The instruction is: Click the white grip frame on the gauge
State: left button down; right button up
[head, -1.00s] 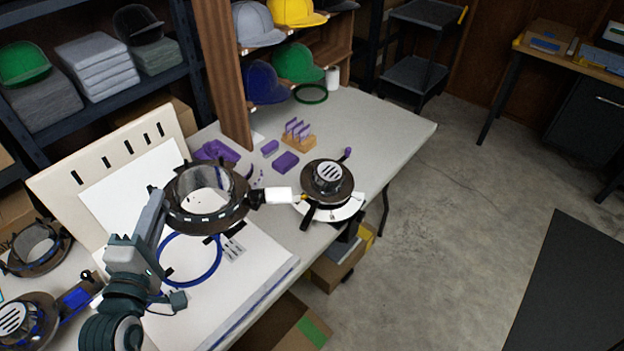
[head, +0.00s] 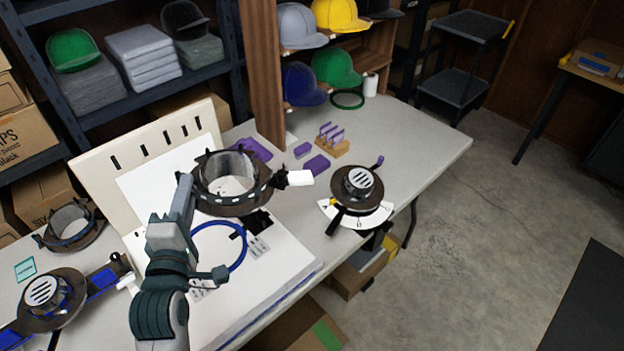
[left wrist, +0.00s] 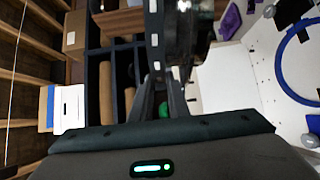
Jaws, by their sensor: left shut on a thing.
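My left gripper (head: 187,184) is shut on the left side of a dark ring-shaped frame (head: 222,206) with a white grip (head: 300,178) sticking out at its right. It holds the frame above the white board. In the left wrist view the frame's dark band with white marks (left wrist: 153,38) runs up from between the fingers (left wrist: 161,100). A dark round gauge (head: 345,188) with a slotted silver top and white scale plate stands near the table's right edge, apart from the frame. A similar gauge with blue grips (head: 42,292) lies at lower left. My right gripper is not in view.
A blue ring (head: 238,262) lies on the white board under the held frame. A slotted cream panel (head: 90,165) stands behind. Purple parts (head: 317,165) and a small wooden rack (head: 333,149) lie behind the gauge. Another dark ring (head: 72,228) stands at left.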

pick_arm(q)
jog(key=s+f, duration=0.3)
jog(key=s, duration=0.6)
jog(key=shift+s+f, duration=0.15)
jog(key=shift+s, duration=0.05)
jog(key=shift+a, duration=0.15)
